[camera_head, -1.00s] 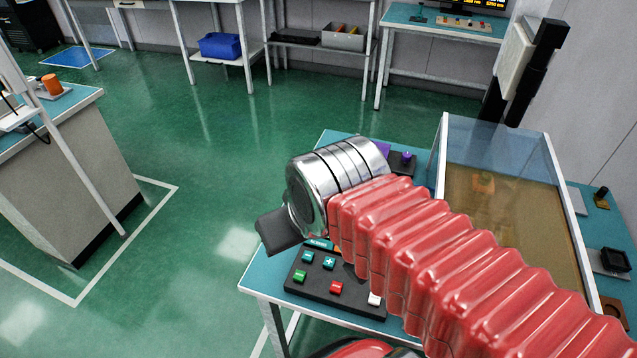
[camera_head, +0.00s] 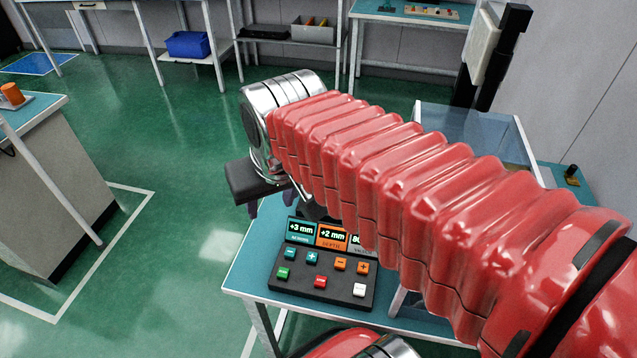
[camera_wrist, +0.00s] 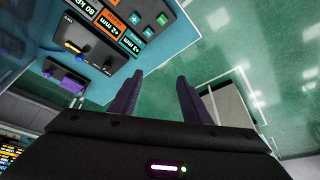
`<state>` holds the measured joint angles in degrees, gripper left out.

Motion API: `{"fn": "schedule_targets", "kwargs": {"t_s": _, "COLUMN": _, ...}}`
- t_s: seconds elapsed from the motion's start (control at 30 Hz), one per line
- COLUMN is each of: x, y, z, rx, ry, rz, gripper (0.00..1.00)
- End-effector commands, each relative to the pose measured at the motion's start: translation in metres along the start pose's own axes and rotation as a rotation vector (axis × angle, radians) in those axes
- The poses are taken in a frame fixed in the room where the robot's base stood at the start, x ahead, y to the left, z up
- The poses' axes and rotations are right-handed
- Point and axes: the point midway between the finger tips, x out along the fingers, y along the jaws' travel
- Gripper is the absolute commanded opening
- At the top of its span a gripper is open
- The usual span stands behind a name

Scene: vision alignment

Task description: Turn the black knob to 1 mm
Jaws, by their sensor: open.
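My gripper (camera_wrist: 157,90) is open and empty, its two dark purple fingers spread over the green floor beside the teal table in the wrist view. In the head view my red arm hides much of the table. The control panel (camera_head: 320,286) has coloured buttons and displays reading +3 mm (camera_head: 300,231) and +2 mm (camera_head: 332,236), the latter labelled depth. A third display is partly covered. In the wrist view a black unit (camera_wrist: 92,48) with a yellow mark lies beside the panel, apart from the fingers. I cannot tell whether the black knob is on it.
A purple part (camera_wrist: 72,85) on a dark base stands near the table edge. A clear-walled tank (camera_head: 470,123) is behind my arm. A small black-topped part (camera_head: 571,173) stands at the right. Open green floor lies left of the table; a grey cabinet (camera_head: 50,200) is farther left.

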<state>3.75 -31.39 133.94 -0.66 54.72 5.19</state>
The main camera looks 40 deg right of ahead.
Motion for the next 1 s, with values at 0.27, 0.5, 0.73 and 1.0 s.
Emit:
{"fn": "schedule_targets", "kwargs": {"t_s": 0.27, "x": 0.014, "y": 0.025, "z": -0.042, "rx": 0.119, "ry": -0.077, "rz": 0.033, "gripper": 0.43}}
{"fn": "schedule_targets", "kwargs": {"t_s": 0.5, "x": 0.032, "y": 0.050, "z": -0.074, "rx": 0.220, "ry": -0.140, "rz": 0.058, "gripper": 0.43}}
{"fn": "schedule_targets", "kwargs": {"t_s": 0.73, "x": 0.055, "y": 0.079, "z": -0.101, "rx": 0.318, "ry": -0.200, "rz": 0.082, "gripper": 0.43}}
{"fn": "schedule_targets", "kwargs": {"t_s": 1.0, "x": 0.087, "y": 0.117, "z": -0.127, "rx": 0.435, "ry": -0.270, "rz": 0.109, "gripper": 0.43}}
